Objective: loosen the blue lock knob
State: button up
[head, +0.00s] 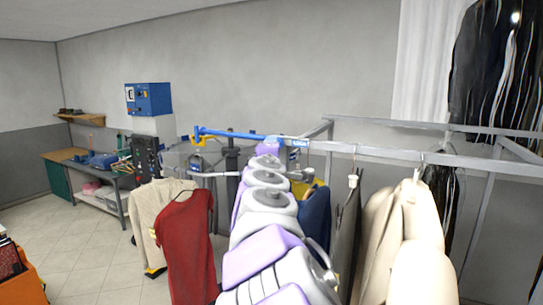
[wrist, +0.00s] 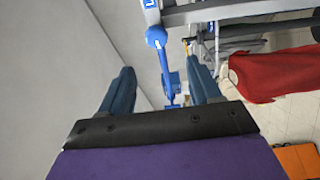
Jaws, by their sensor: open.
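The blue lock knob (wrist: 157,38) shows in the wrist view at upper middle, with a blue lever running down from it. In the head view the knob (head: 272,141) sits near the rail's end, its blue lever (head: 235,135) reaching left. A blue label (head: 299,142) is beside it. My gripper (wrist: 160,70) is open, its two dark blue fingers wide apart and empty. In the wrist view the lever lies in the gap between the fingers, and the knob shows beyond the fingertips. I see no contact. In the head view my arm hides the fingers.
A grey metal rail (head: 400,154) with hanging garments runs right of my arm. A red shirt (head: 190,245) and a cream one (head: 152,215) hang at left. A blue wall box (head: 148,98) and a workbench (head: 95,170) stand farther back. Open floor lies at left.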

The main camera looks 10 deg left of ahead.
jog(key=s+b, duration=0.1)
jog(key=s, duration=0.6)
jog(key=shift+s, duration=0.25)
jog(key=shift+d, duration=0.1)
